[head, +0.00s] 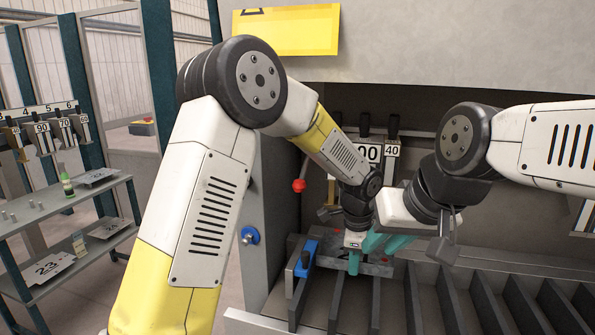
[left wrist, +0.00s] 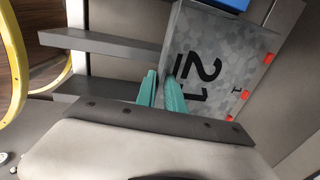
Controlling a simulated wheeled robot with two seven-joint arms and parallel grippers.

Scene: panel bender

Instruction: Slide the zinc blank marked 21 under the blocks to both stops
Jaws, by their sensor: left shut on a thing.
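The zinc blank marked 21 (left wrist: 212,45) is a mottled grey plate, flat at the bender's front, and its near edge is between my left gripper's teal fingers (left wrist: 163,92). In the head view my left gripper (head: 355,262) is shut on the blank (head: 336,262), which is partly hidden by my arms. My right gripper (head: 387,243) is just above and right of the left one; its teal fingers overlap, so its opening is unclear. Small red tabs (left wrist: 245,94) line the blank's right side in the left wrist view. A blue block (head: 306,258) stands at its left.
Dark slats (head: 420,300) with gaps run along the bender's front. Numbered upper blocks (head: 391,151) hang behind my arms. A red-knobbed lever (head: 299,186) is at the left. A shelf (head: 70,205) with other plates, one marked 23 (head: 47,268), stands far left.

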